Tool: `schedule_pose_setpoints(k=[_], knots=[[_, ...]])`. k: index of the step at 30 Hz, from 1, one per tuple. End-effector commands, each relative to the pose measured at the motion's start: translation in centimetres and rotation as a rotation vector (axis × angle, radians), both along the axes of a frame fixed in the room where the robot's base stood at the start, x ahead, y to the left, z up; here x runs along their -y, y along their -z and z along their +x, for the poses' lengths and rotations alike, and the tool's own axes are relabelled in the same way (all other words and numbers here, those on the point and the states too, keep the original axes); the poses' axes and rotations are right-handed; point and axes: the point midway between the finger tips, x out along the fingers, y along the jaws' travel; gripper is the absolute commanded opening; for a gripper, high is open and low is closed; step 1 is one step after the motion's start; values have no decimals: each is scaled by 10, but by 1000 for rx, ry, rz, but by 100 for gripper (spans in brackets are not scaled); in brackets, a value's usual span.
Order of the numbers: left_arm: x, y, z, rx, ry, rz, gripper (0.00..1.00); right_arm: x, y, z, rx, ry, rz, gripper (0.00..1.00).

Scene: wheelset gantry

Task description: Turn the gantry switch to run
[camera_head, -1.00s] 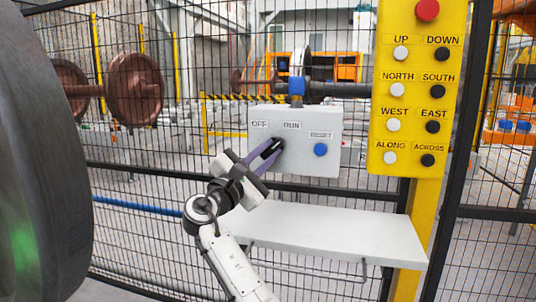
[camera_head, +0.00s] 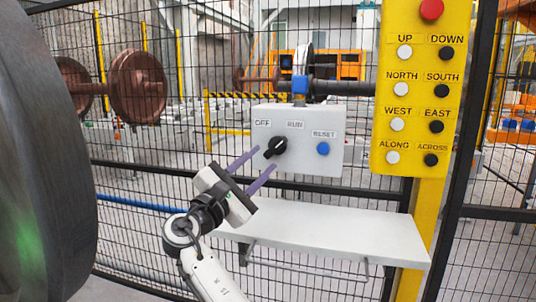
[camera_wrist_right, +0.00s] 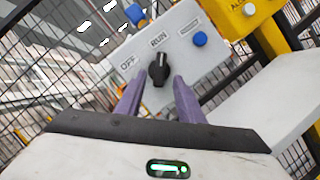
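The grey-white switch box (camera_head: 300,165) hangs on the mesh fence, with OFF and RUN labels and a black rotary switch (camera_head: 275,147). The switch knob is tilted, its upper end toward the RUN label; in the right wrist view the knob (camera_wrist_right: 158,68) also points up toward RUN. My right gripper (camera_head: 267,159) is open and empty, its two purple fingers spread just short of the knob, below and left of it. In the right wrist view the fingertips (camera_wrist_right: 158,80) stand apart on either side of the knob's lower end. My left gripper is not in view.
A blue RESET button (camera_head: 323,149) sits on the box right of the switch. A yellow pendant panel (camera_head: 418,100) with several buttons and a red button stands to the right. A white shelf (camera_head: 335,232) juts out below the box. A large dark wheel (camera_head: 45,160) fills the left edge.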

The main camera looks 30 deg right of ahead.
Motion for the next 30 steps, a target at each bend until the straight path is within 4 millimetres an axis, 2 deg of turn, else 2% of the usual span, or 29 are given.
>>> schedule_pose_setpoints(k=[1, 4, 10, 30], knots=[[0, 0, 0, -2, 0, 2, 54, -10, 3, -3, -2, -5, 1, 34], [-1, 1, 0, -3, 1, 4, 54, -25, 7, -10, -1, -3, 1, 34], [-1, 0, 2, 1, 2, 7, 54, -40, 12, -17, 0, -1, 1, 34], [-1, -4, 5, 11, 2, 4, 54, -42, 13, -18, 0, -1, 1, 34]])
